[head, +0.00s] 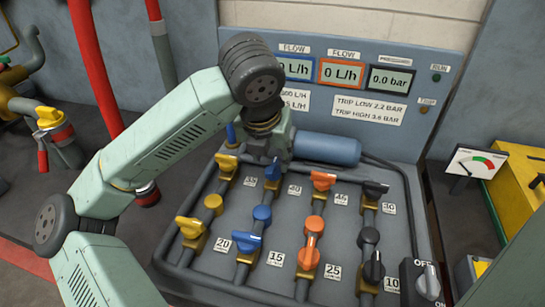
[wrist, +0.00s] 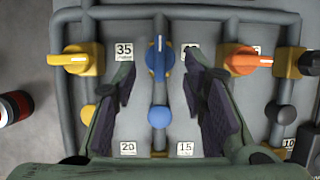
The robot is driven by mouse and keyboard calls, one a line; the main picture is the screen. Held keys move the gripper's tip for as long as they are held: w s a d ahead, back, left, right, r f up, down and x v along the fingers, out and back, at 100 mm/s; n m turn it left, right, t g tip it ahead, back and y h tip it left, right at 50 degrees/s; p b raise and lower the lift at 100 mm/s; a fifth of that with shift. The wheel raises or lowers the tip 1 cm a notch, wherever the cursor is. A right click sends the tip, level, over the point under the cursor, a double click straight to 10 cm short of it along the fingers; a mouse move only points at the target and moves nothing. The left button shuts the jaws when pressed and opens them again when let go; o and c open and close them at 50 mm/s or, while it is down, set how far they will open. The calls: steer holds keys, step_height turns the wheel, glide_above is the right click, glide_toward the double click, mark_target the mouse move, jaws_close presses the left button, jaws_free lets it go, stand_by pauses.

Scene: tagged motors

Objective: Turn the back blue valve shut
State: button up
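The back blue valve (head: 272,170) sits in the back row of the sloped panel, between the 35 and 40 labels. In the wrist view its handle (wrist: 160,57) points along its pipe. My gripper (wrist: 158,78) is open and empty, its two dark pads on either side of the blue valve's pipe, apart from the handle. In the head view my gripper (head: 278,143) is above and behind the valve, with its fingers mostly hidden by my arm. A round blue knob (wrist: 159,116) lies on the same pipe, in front of the valve. The front blue valve (head: 247,241) is nearer.
A yellow valve (wrist: 72,60) and an orange valve (wrist: 245,60) flank the blue one, with handles across their pipes. A black valve (head: 375,190) stands farther right. A blue cylinder (head: 327,148) and a display board (head: 340,75) stand behind. A red pipe (head: 95,65) rises left.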

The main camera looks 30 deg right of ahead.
mark_target(273, 165)
steer(key=shift+x, duration=1.9)
steer(key=shift+c, duration=0.4)
jaws_close()
